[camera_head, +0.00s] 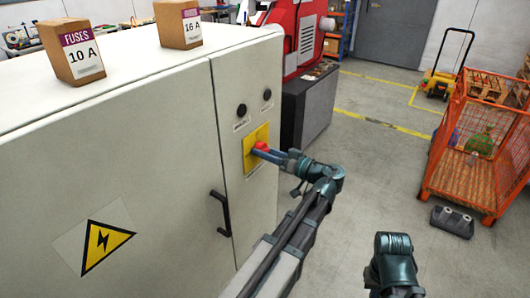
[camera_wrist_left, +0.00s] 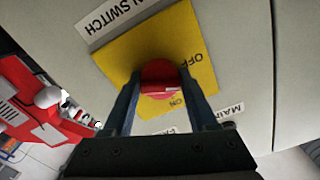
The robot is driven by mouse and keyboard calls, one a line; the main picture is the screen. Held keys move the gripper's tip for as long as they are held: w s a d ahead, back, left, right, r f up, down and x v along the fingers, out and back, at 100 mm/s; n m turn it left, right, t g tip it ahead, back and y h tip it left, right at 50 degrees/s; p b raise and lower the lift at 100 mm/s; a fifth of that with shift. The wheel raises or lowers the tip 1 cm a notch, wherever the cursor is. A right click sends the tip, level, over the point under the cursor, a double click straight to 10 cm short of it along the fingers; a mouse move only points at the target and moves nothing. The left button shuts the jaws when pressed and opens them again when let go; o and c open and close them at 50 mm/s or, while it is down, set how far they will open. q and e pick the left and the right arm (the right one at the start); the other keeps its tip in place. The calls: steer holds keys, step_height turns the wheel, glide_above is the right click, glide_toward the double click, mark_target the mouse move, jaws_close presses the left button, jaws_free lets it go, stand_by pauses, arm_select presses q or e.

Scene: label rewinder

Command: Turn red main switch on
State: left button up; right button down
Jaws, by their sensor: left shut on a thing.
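The red main switch (camera_head: 261,146) is a round knob on a yellow plate (camera_head: 249,160) on the front of the pale cabinet. In the left wrist view the knob (camera_wrist_left: 160,76) has a raised bar with a white mark at its right end. OFF is printed to its upper right and ON to its lower right; the mark points between them. My left gripper (camera_head: 264,151) reaches the plate from the right, and its two fingers are shut on the knob, one on each side. My right gripper is out of view; only part of my right arm shows.
The pale cabinet (camera_head: 130,150) has a black door handle (camera_head: 222,213) below the switch and two dark round controls above it. Two fuse boxes (camera_head: 75,52) (camera_head: 179,23) stand on top. An orange cage cart (camera_head: 476,150) stands at right. Open floor lies between.

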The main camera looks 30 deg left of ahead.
arm_select(q)
steer(key=m, duration=1.3)
steer(key=shift+r, duration=0.1)
steer(key=shift+m, duration=0.4)
steer(key=o, duration=1.4)
steer(key=shift+c, duration=0.2)
steer(key=shift+d, duration=0.1)
steer(key=s+d, duration=0.1)
steer(key=d, duration=1.2)
steer(key=shift+d, duration=0.3)
steer(key=shift+s, duration=0.15)
